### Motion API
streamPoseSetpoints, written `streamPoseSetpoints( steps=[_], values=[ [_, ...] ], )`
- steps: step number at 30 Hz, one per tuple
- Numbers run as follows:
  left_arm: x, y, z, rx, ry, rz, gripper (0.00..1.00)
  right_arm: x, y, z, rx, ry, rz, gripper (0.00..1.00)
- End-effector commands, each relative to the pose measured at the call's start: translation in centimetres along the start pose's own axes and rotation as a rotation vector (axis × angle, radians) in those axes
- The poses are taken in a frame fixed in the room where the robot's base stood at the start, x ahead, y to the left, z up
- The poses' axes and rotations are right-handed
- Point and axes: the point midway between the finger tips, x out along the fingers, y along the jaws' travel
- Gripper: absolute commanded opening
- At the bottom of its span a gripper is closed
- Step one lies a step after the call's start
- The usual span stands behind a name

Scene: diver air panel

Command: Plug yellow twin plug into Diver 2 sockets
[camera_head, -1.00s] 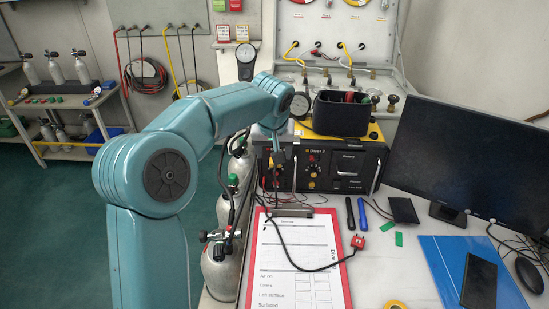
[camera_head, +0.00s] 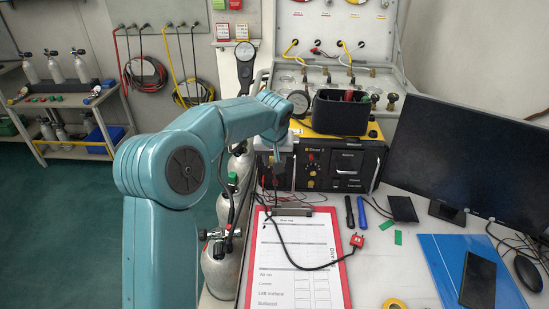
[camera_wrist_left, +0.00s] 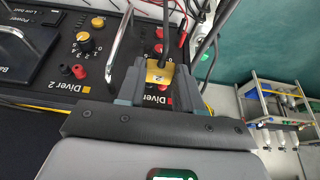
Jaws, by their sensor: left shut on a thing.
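My left gripper (camera_wrist_left: 157,88) is shut on the yellow twin plug (camera_wrist_left: 160,72), which is marked 2 and has a dark cable. It holds the plug in front of the panel near the second Diver label, whose number is hidden. The Diver 2 sockets (camera_wrist_left: 72,71), one red and one black, sit to the left of the plug in the wrist view, clearly apart from it. The plug's prongs are hidden. In the head view the radio unit (camera_head: 345,167) stands at the back of the table, with my left wrist at its left end. My right gripper is not in view.
Metal handles (camera_wrist_left: 119,42) stick out from the panel, one between the plug and the Diver 2 sockets. A clipboard (camera_head: 345,285) lies in front of the unit, with a red plug (camera_head: 357,241) on a dark cable beside it. A monitor (camera_head: 465,155) stands at right.

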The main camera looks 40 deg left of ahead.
Motion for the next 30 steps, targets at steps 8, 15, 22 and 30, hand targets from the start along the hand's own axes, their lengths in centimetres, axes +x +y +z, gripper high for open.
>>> streamPoseSetpoints(
  steps=[8,15,22,30],
  values=[
    [0.0,0.0,0.4,0.000,0.002,0.000,0.00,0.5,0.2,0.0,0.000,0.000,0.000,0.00],
    [-0.3,0.0,1.2,0.000,0.000,0.000,0.00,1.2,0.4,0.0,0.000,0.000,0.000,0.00],
    [-0.7,0.0,1.9,0.001,0.001,0.000,0.00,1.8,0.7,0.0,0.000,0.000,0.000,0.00],
    [-1.0,0.0,2.6,0.000,0.002,0.000,0.00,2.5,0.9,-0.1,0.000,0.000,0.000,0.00]
  ],
)
